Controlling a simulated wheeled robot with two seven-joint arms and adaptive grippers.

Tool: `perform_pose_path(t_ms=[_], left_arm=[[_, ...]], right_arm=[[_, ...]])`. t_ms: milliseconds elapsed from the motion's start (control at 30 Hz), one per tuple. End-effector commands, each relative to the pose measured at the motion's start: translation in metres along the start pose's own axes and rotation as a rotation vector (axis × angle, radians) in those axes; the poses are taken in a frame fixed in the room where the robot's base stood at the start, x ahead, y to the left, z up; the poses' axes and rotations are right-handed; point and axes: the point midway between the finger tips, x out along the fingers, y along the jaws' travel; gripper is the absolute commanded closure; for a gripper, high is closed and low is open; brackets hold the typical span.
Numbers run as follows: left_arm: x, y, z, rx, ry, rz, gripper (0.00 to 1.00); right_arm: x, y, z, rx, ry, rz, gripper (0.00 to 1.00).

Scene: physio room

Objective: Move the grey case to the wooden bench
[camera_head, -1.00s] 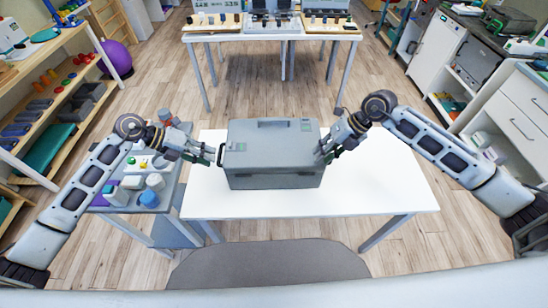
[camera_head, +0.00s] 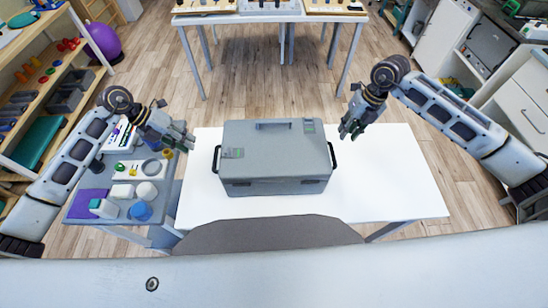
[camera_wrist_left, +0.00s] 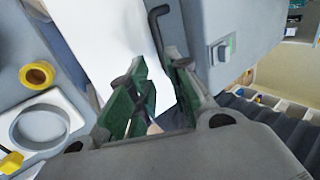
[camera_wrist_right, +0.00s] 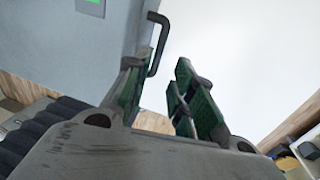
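The grey case (camera_head: 275,165) sits upright and closed on a white table (camera_head: 395,175), with a dark handle at each side and one on its lid. My left gripper (camera_head: 186,138) is open and empty, left of the case and apart from it. In the left wrist view, the case (camera_wrist_left: 245,25) and its side handle are beyond the open fingers (camera_wrist_left: 160,95). My right gripper (camera_head: 350,132) is open and empty, right of the case and apart from it. The case also shows in the right wrist view (camera_wrist_right: 60,50). I cannot clearly make out a wooden bench.
A grey side table (camera_head: 168,200) with cups, small containers and a purple item stands at the left. Wooden shelves (camera_head: 50,60) are at the far left. Another table (camera_head: 270,18) with trays stands at the back. White cabinets (camera_head: 440,40) are at the right. Wooden floor lies between.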

Motion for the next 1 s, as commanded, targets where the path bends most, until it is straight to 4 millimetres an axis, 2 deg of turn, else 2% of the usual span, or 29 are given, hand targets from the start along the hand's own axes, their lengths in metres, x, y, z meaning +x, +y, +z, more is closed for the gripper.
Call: perform_pose_path(t_ms=[567, 767, 1000], left_arm=[[0.005, 0.000, 0.000, -0.001, 0.001, 0.000, 0.81], [0.020, 0.000, 0.000, -0.001, 0.002, -0.001, 0.81], [0.047, 0.000, 0.000, -0.001, 0.002, -0.001, 0.81]], right_arm=[[0.005, 0.000, 0.000, 0.001, 0.001, -0.001, 0.75], [0.019, 0.000, 0.000, 0.000, 0.001, 0.000, 0.75], [0.047, 0.000, -0.001, 0.001, 0.003, -0.001, 0.75]])
